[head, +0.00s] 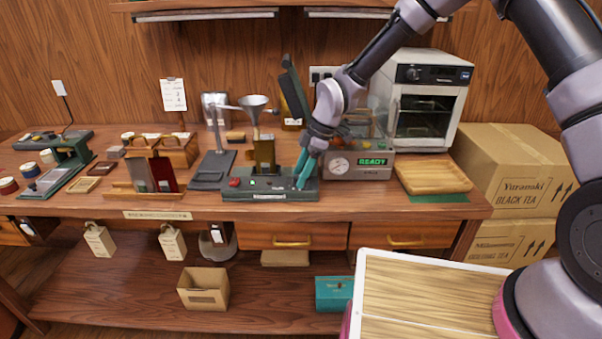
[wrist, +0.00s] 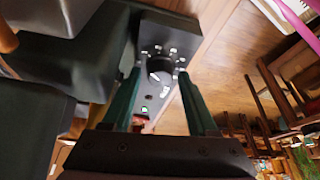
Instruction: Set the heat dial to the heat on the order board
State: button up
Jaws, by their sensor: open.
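The heat dial (wrist: 159,68) is a dark round knob with white marks around it, on the dark panel of the press base (head: 270,192). In the wrist view it lies between the two teal fingers of my gripper (wrist: 160,76), which are open, one on each side. I cannot tell whether they touch it. In the head view my gripper (head: 301,182) reaches down to the right end of the base, and the dial is not clearly seen there. A white sheet on a clipboard (head: 173,95), probably the order board, stands at the back left; its writing is too small to read.
A box with a gauge and a lit READY display (head: 374,161) stands just right of my gripper. A wooden tray (head: 433,177) lies farther right. A metal funnel (head: 254,103) rises behind the base. A red button (head: 235,183) sits at the base's left end.

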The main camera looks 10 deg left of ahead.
grip_shut()
jog(key=shift+m, duration=0.4)
jog(key=m+t, duration=0.1)
jog(key=m, duration=0.1)
jog(key=m+t, duration=0.1)
jog(key=m, duration=0.1)
jog(key=shift+s+m, duration=0.2)
jog(key=shift+m, duration=0.1)
jog(key=m+t, duration=0.1)
jog(key=m, duration=0.1)
jog(key=m+t, duration=0.1)
jog(key=m, duration=0.2)
jog(key=shift+s, duration=0.2)
jog(key=m+t, duration=0.1)
jog(key=m, duration=0.2)
jog(key=m+h, duration=0.1)
jog(key=m, duration=0.2)
jog(key=shift+s+a+t+h, duration=0.1)
jog(key=shift+a+t+h, duration=0.05)
jog(key=shift+t+h, duration=0.2)
jog(key=shift+m+t+h, duration=0.25)
jog(key=shift+m+h, duration=0.5)
jog(key=shift+m, duration=1.45)
jog(key=shift+f, duration=0.1)
